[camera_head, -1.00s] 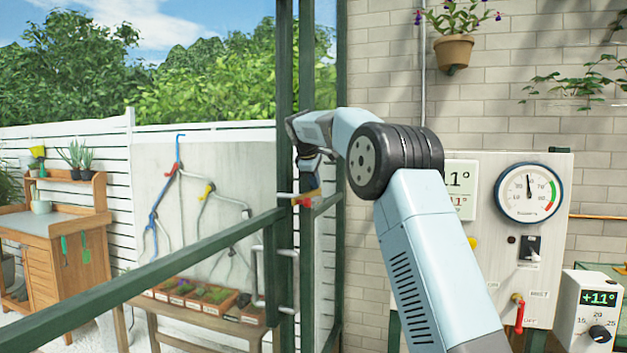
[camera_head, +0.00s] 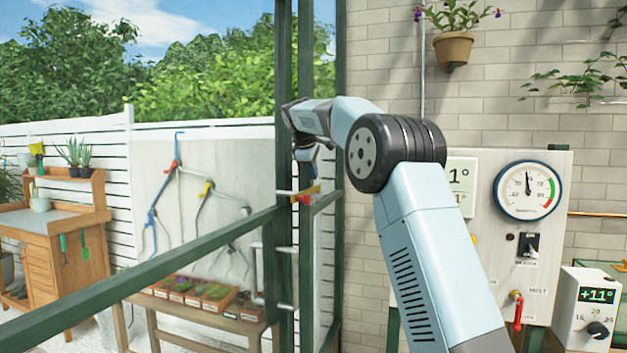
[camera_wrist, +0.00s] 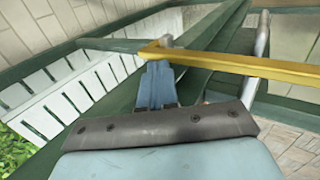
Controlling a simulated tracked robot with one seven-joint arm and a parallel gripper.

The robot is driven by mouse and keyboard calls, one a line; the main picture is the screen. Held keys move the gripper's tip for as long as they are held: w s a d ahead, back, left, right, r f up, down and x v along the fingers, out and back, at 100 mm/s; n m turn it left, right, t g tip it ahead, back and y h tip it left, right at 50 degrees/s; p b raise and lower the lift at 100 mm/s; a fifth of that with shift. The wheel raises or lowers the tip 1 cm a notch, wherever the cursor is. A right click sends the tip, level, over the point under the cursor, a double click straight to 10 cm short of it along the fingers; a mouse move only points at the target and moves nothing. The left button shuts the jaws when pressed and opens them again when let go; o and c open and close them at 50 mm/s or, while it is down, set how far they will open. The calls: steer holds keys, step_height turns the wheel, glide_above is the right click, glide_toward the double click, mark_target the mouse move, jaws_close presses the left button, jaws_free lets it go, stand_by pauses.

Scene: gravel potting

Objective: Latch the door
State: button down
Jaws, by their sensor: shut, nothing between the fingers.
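The green-framed glass door (camera_head: 150,268) fills the left of the head view; its upright stands by the green post at the centre. A yellow latch bar (camera_wrist: 235,62) crosses the wrist view from the middle to the right edge. My gripper (camera_wrist: 157,68) is shut and empty. Its blue fingertips are right at the near side of the bar's left end, seemingly touching it. A grey metal peg (camera_wrist: 166,41) shows behind that end. A pale pull handle (camera_head: 256,275) is lower on the door.
Beyond the glass are a bench with plant trays (camera_head: 195,292) and a wooden potting table (camera_head: 50,245).

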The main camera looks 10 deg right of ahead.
steer(key=v, duration=1)
steer(key=shift+s+a+r, duration=0.15)
steer(key=shift+s+r, duration=0.05)
